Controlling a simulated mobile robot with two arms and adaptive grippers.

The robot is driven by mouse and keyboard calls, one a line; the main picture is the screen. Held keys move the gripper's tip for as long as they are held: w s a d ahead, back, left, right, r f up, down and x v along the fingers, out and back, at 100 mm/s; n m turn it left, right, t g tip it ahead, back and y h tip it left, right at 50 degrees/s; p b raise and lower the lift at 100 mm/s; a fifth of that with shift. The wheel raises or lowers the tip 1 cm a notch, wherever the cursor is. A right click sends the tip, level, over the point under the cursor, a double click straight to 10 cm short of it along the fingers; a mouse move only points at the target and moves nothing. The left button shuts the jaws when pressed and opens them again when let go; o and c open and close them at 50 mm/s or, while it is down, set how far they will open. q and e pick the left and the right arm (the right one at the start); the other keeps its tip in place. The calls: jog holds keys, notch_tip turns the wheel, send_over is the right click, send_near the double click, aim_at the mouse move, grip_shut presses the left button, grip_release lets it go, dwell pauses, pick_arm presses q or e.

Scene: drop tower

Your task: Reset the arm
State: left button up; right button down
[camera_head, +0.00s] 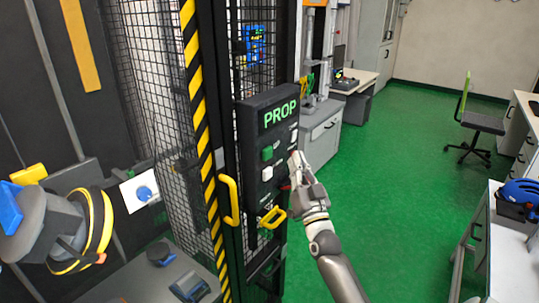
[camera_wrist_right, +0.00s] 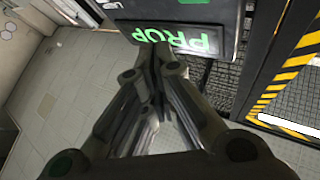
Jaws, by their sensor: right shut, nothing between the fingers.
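My right gripper (camera_head: 296,160) is at the right side of the black control panel (camera_head: 250,130), its fingers shut with nothing between them. Something red shows beside the fingers, partly hidden by the gripper. In the right wrist view the closed fingers (camera_wrist_right: 153,52) point toward the panel's edge, just below the PROP letters (camera_wrist_right: 180,40). I cannot tell whether they touch it. My left gripper is not in view.
The mesh tower cage with a yellow-black striped post (camera_head: 195,90) and a yellow handle (camera_head: 229,199) stands left of the panel. A grey capsule with a yellow ring (camera_head: 106,222) is at the left. Green floor (camera_head: 400,160) is open to the right, before a chair (camera_head: 480,122) and desks.

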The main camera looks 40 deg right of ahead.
dwell(0.3)
jog(key=a+f+n+g+y+b, duration=0.1)
jog(key=a+f+n+g+y, duration=0.2)
jog(key=f, duration=1.4)
jog(key=a+f+g+y, duration=0.2)
jog(key=a+f+g, duration=0.2)
jog(key=f, duration=1.3)
jog(key=s+a+f+n+g+y+b, duration=0.1)
jog(key=s+a+f+g, duration=0.25)
jog(key=s+f, duration=0.55)
jog(key=s+a+f+n+g+y, duration=0.15)
jog(key=s+a+f, duration=0.3)
jog(key=f, duration=0.85)
jog(key=s+a+f+n+g, duration=0.1)
jog(key=s+f, duration=0.4)
jog(key=s, duration=0.6)
jog(key=s+a+f+n+g, duration=0.1)
jog(key=s+a+f+g, duration=0.3)
jog(key=s, duration=0.8)
jog(key=s+a+f+n+g+b, duration=0.1)
jog(key=s+f+g, duration=0.3)
jog(key=s+f, duration=0.4)
jog(key=s+a, duration=0.1)
jog(key=s, duration=0.2)
jog(key=shift+s+a+f, duration=0.2)
jog(key=shift+s+a, duration=0.05)
jog(key=shift+s, duration=0.1)
